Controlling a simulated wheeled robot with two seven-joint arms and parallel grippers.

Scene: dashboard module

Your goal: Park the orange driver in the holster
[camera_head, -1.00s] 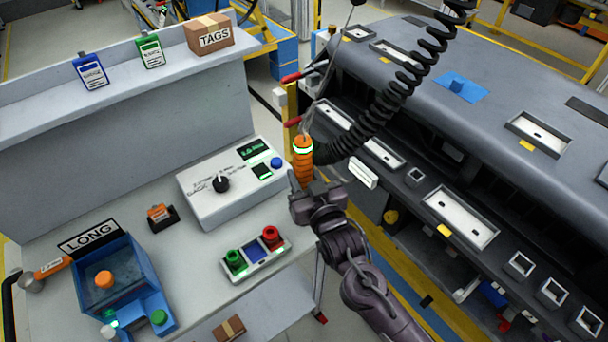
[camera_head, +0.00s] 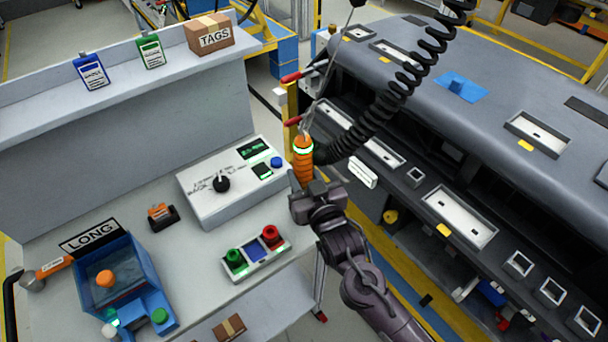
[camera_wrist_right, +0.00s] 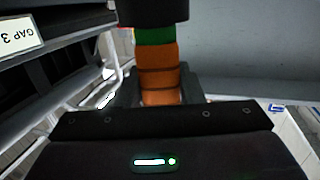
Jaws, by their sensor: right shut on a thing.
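The orange driver (camera_head: 303,161) stands nearly upright in my right gripper (camera_head: 309,189), with a green-white ring near its top and a thin cable rising from it. The right gripper is shut on its lower body. In the right wrist view the driver (camera_wrist_right: 158,75) shows as an orange ribbed body with a green band below a black part. The driver is beside the dashboard's near edge, right of the grey control box. Its lower tip is hidden by the gripper. I cannot make out the holster for certain. My left gripper is not in view.
The grey control box (camera_head: 207,193) with a knob and a red-green button panel (camera_head: 255,252) stand on the bench. A blue bin (camera_head: 101,271) sits at lower left. A black coiled cable (camera_head: 398,88) hangs before the dashboard (camera_head: 480,100). A small label reads GAP 3 (camera_wrist_right: 20,35).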

